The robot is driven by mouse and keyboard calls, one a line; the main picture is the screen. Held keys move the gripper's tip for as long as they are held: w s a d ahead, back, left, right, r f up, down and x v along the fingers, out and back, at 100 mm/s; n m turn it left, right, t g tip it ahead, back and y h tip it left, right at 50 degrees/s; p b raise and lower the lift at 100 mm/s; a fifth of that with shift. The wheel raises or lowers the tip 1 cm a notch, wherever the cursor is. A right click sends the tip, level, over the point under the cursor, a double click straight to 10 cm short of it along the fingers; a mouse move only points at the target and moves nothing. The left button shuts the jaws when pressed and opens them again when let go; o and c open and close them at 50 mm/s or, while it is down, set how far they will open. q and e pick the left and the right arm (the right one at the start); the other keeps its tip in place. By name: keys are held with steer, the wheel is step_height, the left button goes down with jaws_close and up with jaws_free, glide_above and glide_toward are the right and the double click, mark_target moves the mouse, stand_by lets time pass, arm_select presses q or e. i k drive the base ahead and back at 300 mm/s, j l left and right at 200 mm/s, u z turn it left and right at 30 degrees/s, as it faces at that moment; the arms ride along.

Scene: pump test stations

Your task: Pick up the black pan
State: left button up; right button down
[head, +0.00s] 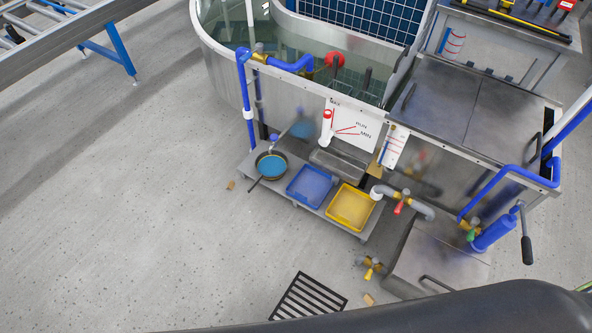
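The black pan (283,156) sits on the left end of a low grey shelf at the foot of the test station. It is round, with a thin handle pointing down and left past the shelf edge. Its inside looks blue, perhaps liquid or a blue base. Neither of my grippers shows in the head view. A large dark shape, unclear in detail, crosses the bottom right.
A blue tray (295,195) and a yellow tray (369,224) stand right of the pan on the shelf (327,212). Blue pipes (243,88) and a water tank (222,73) rise behind. A floor grate (291,306) lies in front. Open floor is at left.

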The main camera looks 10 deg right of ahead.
mark_target(273, 168)
steer(key=i+j+z, duration=0.1)
steer(key=z, duration=0.35)
steer(key=i+j+z, duration=0.1)
steer(key=z, duration=0.35)
steer(key=j+z, duration=0.15)
steer(key=z, duration=0.3)
steer(key=i+j+z, duration=0.1)
steer(key=z, duration=0.35)
steer(key=j+z, duration=0.2)
steer(key=j, duration=0.25)
steer(key=j+z, duration=0.2)
steer(key=j, duration=0.25)
steer(key=k+j+z, duration=0.2)
steer(key=j, duration=0.2)
steer(key=j+z, duration=0.2)
steer(key=j, duration=0.25)
steer(key=k+j+z, duration=0.2)
steer(key=j, duration=0.2)
steer(key=j+z, duration=0.25)
steer(key=j, duration=0.15)
steer(key=k, duration=0.05)
